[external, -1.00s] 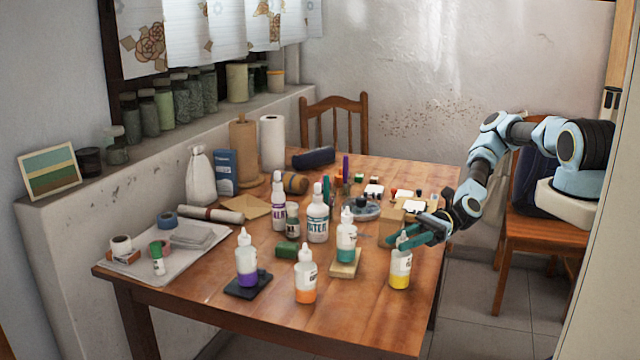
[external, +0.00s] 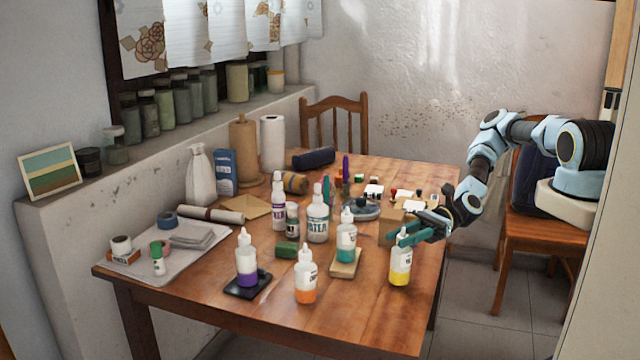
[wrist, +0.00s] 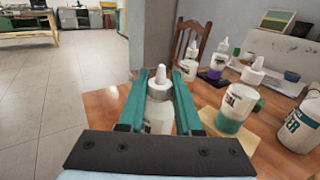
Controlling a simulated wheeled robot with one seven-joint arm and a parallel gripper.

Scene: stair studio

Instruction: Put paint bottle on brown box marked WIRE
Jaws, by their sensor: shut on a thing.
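The paint bottle (external: 400,267) is white with a cone nozzle and yellow paint in its lower part. It is upright at the right front of the table. My gripper (external: 402,240) is shut around its upper part; the wrist view shows the bottle (wrist: 159,114) between the two green fingers (wrist: 160,98). Whether its base touches the table is hard to tell. A brown box (external: 391,222) sits just behind my gripper and is partly hidden by it. I cannot read its marking.
A green-paint bottle (external: 346,245) on a wooden block, an orange-paint bottle (external: 305,283) and a purple-paint bottle (external: 246,265) on a black pad stand to the left. A taller white bottle (external: 318,222) stands farther back. The table's right edge is close to my gripper.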

